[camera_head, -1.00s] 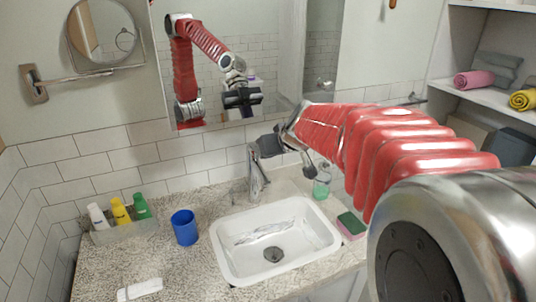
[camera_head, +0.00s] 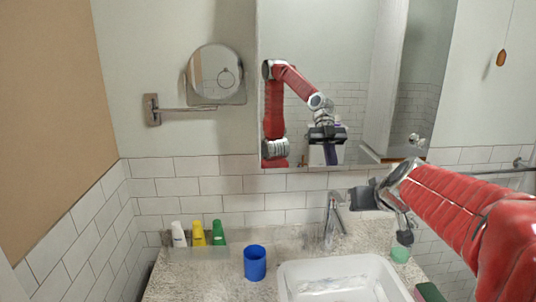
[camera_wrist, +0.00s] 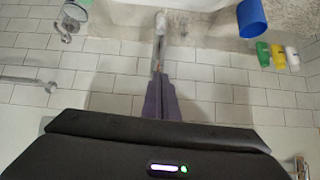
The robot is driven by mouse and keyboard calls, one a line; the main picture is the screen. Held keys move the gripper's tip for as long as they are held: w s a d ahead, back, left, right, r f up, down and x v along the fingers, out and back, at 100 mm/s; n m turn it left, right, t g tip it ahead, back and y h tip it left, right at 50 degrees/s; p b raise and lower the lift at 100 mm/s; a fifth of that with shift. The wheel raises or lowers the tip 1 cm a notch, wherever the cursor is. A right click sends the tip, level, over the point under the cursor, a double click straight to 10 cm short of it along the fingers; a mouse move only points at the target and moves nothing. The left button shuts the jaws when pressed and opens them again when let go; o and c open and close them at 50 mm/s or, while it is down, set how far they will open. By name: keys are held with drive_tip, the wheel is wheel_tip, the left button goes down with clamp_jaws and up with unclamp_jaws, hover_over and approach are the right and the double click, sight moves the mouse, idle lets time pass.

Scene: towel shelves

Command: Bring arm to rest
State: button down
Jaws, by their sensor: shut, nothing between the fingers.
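My red arm (camera_head: 450,205) reaches in from the right in the head view, above the right side of the sink. My gripper (camera_head: 360,198) is at its far end, just right of the faucet in the picture; the fingertips are hard to make out there. In the wrist view my gripper (camera_wrist: 160,80) shows two dark purplish fingers close together and shut, with nothing between them. They point toward the faucet (camera_wrist: 161,25) and appear clear of it. A reflection of my arm shows in the mirror (camera_head: 365,85).
The white sink (camera_head: 290,270) is set in a speckled counter (camera_head: 205,280). A blue cup (camera_head: 255,263) and white, yellow and green bottles (camera_head: 198,233) stand left of it. A round mirror (camera_head: 215,72) juts from the wall.

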drive_tip(key=s+a+f+g, duration=0.1)
drive_tip(key=s+a, duration=0.3)
drive_tip(key=s, duration=0.5)
drive_tip(key=s+a+f+g, duration=0.1)
drive_tip(key=s+a+f, duration=0.3)
drive_tip(key=s, duration=0.5)
drive_tip(key=s+a+f+g, duration=0.2)
drive_tip(key=s+a, duration=0.2)
drive_tip(key=s, duration=0.5)
drive_tip(key=shift+a+f, duration=0.25)
drive_tip(key=shift+f, duration=0.15)
